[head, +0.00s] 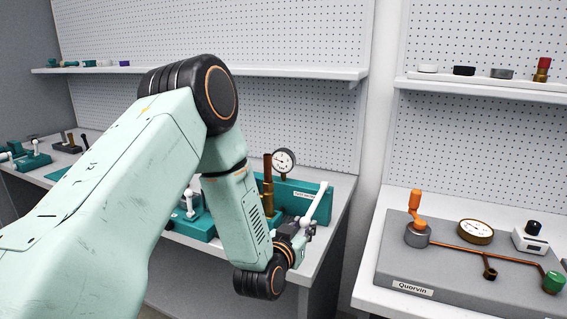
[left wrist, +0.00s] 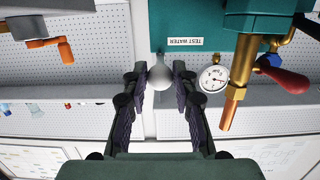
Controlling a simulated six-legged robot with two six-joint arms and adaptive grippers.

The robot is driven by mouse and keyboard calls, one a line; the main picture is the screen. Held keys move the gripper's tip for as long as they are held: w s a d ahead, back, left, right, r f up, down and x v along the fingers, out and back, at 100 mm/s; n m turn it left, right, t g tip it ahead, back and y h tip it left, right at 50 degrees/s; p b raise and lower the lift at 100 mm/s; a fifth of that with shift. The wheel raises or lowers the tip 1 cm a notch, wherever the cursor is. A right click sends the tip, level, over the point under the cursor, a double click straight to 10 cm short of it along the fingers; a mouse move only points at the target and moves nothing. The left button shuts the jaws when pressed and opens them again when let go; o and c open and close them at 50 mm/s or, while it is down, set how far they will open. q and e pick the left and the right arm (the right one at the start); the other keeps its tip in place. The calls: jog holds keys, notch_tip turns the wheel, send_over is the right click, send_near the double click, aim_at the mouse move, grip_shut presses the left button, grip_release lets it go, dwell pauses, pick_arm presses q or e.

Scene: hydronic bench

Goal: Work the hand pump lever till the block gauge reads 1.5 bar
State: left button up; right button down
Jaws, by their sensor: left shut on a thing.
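The pump lever (head: 318,204) is a white rod on the teal test-water block (head: 285,190), leaning up to the right in the head view. My left gripper (head: 303,234) is at the lever. In the left wrist view, the lever's pale round end (left wrist: 160,75) sits between the two dark fingers of my left gripper (left wrist: 160,85), which is shut on it. The round gauge (head: 284,160) stands above the block beside a brass pipe (head: 268,180). It also shows in the left wrist view (left wrist: 214,79); its reading is too small to tell. My right gripper is out of view.
A second bench on the right carries a grey board (head: 440,262) with an orange crank (head: 416,205), a brass-rimmed gauge (head: 475,232) and a green knob (head: 554,282). A red handle (left wrist: 288,80) is near the pipe.

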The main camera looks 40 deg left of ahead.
pick_arm(q)
notch_tip(320, 180, up, 6)
jog(key=p, duration=0.5)
jog(key=shift+w, duration=0.15)
jog(key=shift+f, duration=0.2)
jog(key=r+p, duration=0.1)
jog(key=r, duration=0.1)
jog(key=w+r+p, duration=0.1)
jog(key=r+p, duration=0.1)
jog(key=shift+w+a+r, duration=0.15)
jog(key=shift+a+r, duration=0.05)
jog(key=shift+r, duration=0.15)
jog(key=shift+f, duration=0.4)
jog(key=shift+s+d+f+b, duration=0.1)
jog(key=shift+s+f+b, duration=0.15)
jog(key=shift+f+b, duration=0.5)
jog(key=shift+s+d+f+b, duration=0.1)
jog(key=shift+s+f+b, duration=0.3)
jog(key=shift+f, duration=0.6)
jog(key=shift+s+f+b, duration=0.1)
jog(key=shift+f+b, duration=0.6)
jog(key=shift+f, duration=0.3)
